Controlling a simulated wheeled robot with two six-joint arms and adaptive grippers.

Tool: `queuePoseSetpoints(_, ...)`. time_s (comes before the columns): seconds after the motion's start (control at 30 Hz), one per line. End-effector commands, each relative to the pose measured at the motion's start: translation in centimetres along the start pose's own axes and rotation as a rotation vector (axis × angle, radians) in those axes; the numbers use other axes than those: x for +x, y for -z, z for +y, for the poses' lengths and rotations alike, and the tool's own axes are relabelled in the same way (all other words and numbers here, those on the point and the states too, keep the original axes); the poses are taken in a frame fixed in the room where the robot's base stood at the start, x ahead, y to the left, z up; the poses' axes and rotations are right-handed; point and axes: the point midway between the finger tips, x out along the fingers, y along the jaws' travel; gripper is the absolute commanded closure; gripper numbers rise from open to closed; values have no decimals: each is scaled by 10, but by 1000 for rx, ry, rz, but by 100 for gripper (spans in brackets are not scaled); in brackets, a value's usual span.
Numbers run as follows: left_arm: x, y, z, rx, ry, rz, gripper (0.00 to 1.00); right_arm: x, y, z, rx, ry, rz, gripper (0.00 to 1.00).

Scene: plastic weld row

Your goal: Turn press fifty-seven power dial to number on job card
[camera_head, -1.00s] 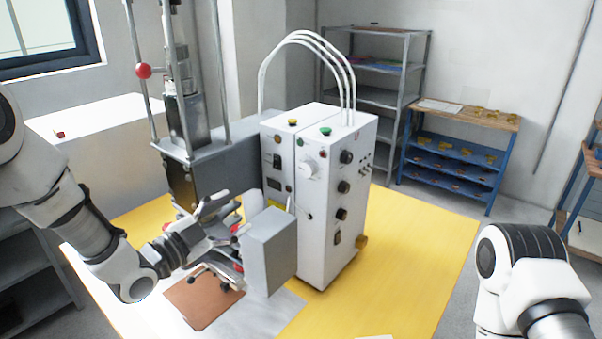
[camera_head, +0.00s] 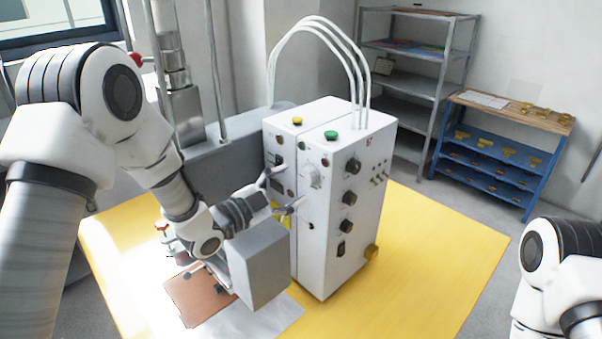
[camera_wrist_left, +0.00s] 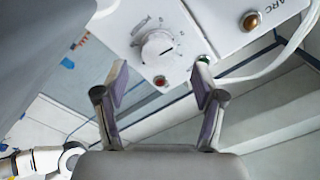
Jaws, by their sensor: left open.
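The press's white control box (camera_head: 352,215) stands on the yellow table. Its round white dial (camera_head: 315,177) faces me on the front panel. In the left wrist view the dial (camera_wrist_left: 157,48) shows a pointer line and a printed scale, but the numbers are too small to read surely. My left gripper (camera_head: 287,189) is open and empty, just in front of the panel, to the left of the dial. In the left wrist view the gripper (camera_wrist_left: 160,78) has its fingers spread below the dial, apart from it. My right gripper is out of view. I cannot make out a job card.
Black knobs (camera_head: 348,199) and a green button (camera_head: 331,135) are on the box. A brown plate (camera_head: 197,296) lies on the table. The table's right side is clear. A blue rack (camera_head: 490,165) stands behind.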

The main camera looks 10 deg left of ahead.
Motion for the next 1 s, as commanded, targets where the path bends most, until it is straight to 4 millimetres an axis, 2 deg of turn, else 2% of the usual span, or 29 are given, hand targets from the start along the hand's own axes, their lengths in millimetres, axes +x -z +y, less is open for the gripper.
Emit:
queuePoseSetpoints(0.03,10,4,-1,3,-4,2,31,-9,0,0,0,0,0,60)
queuePoseSetpoints(0.2,31,2,0,0,-2,1,31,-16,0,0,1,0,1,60)
queuePoseSetpoints(0.43,33,0,0,-1,0,1,31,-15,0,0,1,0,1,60)
queuePoseSetpoints(0.47,33,0,0,-1,0,1,35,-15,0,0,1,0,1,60)
queuePoseSetpoints(0.6,33,0,0,-1,0,1,84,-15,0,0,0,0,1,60)
queuePoseSetpoints(0.63,33,0,0,-1,0,1,90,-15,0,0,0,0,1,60)
queuePoseSetpoints(1.0,33,-1,1,29,2,3,90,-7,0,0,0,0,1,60)
